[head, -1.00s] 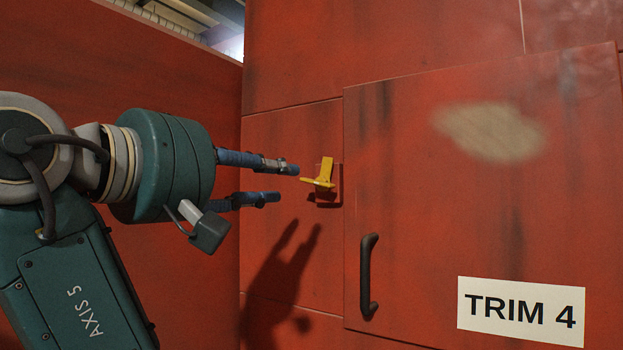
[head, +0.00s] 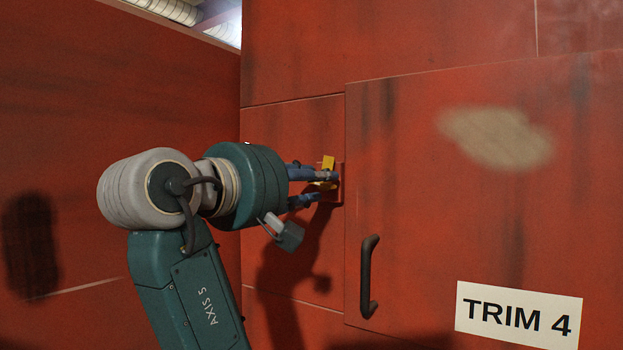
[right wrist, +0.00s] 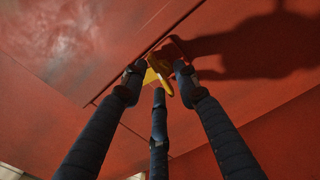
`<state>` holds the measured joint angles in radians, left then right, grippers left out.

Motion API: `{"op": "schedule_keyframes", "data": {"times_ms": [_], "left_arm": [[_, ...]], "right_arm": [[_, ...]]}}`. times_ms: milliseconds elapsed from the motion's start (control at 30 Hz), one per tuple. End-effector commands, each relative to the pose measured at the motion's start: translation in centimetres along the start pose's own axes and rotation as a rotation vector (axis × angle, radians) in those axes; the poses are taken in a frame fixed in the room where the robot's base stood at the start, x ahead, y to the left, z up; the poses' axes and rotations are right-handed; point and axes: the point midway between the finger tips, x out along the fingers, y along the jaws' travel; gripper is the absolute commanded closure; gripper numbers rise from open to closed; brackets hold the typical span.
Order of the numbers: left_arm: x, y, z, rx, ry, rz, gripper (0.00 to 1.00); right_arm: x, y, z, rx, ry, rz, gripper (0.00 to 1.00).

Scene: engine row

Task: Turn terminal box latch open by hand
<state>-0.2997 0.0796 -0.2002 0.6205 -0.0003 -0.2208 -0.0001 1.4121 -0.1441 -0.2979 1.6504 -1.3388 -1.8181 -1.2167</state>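The yellow latch (head: 328,161) is on a small red plate at the left edge of the large red door panel. Part of it is hidden behind my fingers in the head view. It also shows in the right wrist view (right wrist: 156,76), between the fingertips. My right gripper (head: 326,187) is at the latch, its blue-sleeved fingers pointing at the wall. In the right wrist view my right gripper (right wrist: 158,75) has three spread fingers around the latch, with narrow gaps at the sides. I cannot tell whether any finger touches it. My left gripper is not in view.
The red door panel (head: 450,210) has a dark vertical handle (head: 368,277) right of and below the latch. A white sign (head: 518,314) reads TRIM 4. A red wall (head: 110,120) stands on the left, meeting the latch wall in a corner.

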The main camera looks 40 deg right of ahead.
Motion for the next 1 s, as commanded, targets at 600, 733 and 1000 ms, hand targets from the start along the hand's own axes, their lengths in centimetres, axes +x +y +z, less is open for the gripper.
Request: {"op": "schedule_keyframes", "data": {"times_ms": [600,733,1000], "left_arm": [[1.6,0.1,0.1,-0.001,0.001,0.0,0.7],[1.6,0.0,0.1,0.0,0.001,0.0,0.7],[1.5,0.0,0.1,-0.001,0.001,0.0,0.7]], "right_arm": [[-0.1,0.0,0.0,-0.182,0.001,0.005,1.0],[-0.1,0.2,-0.1,-0.228,0.001,0.006,1.0],[-0.1,0.3,-0.1,-0.23,0.001,0.008,0.76]]}}
